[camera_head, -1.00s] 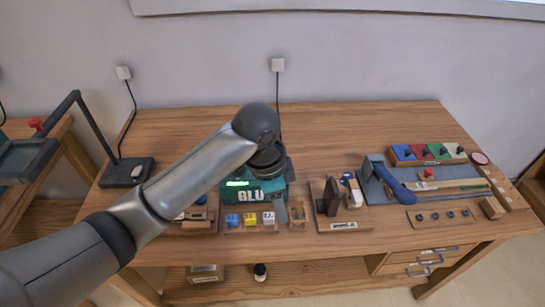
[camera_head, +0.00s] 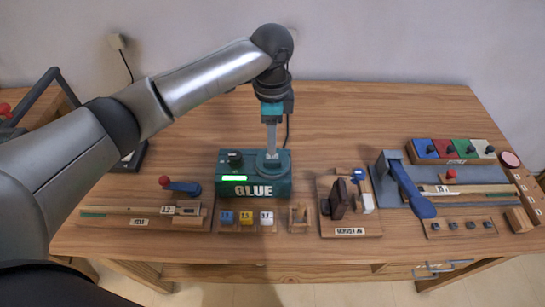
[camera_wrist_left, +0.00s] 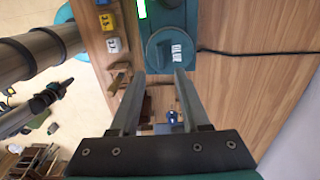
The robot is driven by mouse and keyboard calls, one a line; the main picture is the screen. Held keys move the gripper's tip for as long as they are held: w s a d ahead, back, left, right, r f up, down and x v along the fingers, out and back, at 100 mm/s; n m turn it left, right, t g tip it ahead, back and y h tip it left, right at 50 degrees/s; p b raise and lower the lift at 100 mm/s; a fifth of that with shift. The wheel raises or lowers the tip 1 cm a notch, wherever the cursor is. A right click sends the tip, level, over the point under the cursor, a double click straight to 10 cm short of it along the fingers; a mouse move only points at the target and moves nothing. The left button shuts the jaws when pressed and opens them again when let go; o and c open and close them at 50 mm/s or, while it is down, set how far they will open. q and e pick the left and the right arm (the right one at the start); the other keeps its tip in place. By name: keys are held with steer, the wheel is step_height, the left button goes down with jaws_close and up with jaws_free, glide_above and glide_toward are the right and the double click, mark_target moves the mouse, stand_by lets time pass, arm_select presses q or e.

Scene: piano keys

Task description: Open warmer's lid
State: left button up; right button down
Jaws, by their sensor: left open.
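The warmer is a teal box marked GLUE (camera_head: 240,188) with a black knob and a lit green display, standing near the table's middle. Its round teal lid (camera_head: 266,168) lies on the right part of the top, and looks shut. In the left wrist view the lid (camera_wrist_left: 166,45) is a disc with a small pale label. My left gripper (camera_head: 271,153) points down at the lid. Its open fingers (camera_wrist_left: 162,76) show at the lid's near edge in the wrist view, with nothing held between them. Whether they touch the lid I cannot tell. My right gripper is out of view.
Small blue, yellow and white blocks (camera_head: 246,218) sit before the warmer. A wooden slide board (camera_head: 140,216) lies left, a wooden stand (camera_head: 346,220) right, and a grey tray with a blue handle (camera_head: 407,190) farther right. The table behind the warmer is mostly clear.

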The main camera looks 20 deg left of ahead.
mark_target(273, 161)
arm_select(q)
step_height(273, 161, down, 6)
steer(key=shift+f+b, duration=0.25)
steer(key=shift+b, duration=0.2)
steer(key=shift+f, duration=0.7)
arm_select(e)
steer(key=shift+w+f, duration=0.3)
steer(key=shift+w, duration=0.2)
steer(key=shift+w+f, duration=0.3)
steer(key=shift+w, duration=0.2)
arm_select(q)
steer(key=shift+c, duration=0.2)
jaws_close()
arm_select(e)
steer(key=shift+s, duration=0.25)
arm_select(q)
steer(key=shift+d, duration=0.1)
